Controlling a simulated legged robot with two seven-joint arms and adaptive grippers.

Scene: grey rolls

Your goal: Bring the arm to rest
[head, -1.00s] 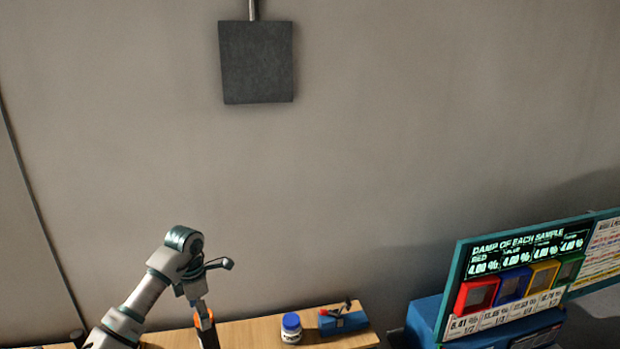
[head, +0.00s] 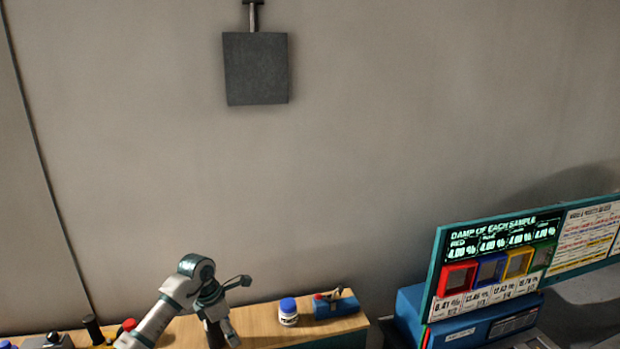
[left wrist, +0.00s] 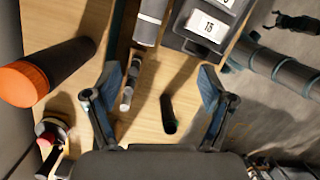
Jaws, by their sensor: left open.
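My left arm comes in from the lower left in the head view, its elbow raised and its forearm pointing down over the wooden bench. My left gripper (head: 222,338) is low in that view and partly cut off. In the left wrist view, its two fingers stand wide apart with nothing between them (left wrist: 160,90). Beyond them are a grey roll (left wrist: 148,25), a thinner grey piece (left wrist: 130,85) and a dark cylinder (left wrist: 168,115) on the wood. A black cylinder with an orange end (left wrist: 50,72) lies left of the fingers. My right gripper is not in view.
A white jar with a blue lid (head: 288,312) and a blue box (head: 335,305) stand on the bench (head: 262,330). A display board (head: 490,265) stands at the right. A dark grey panel (head: 256,70) hangs at the wall. A black tray with a label (left wrist: 195,40) lies beyond my fingers.

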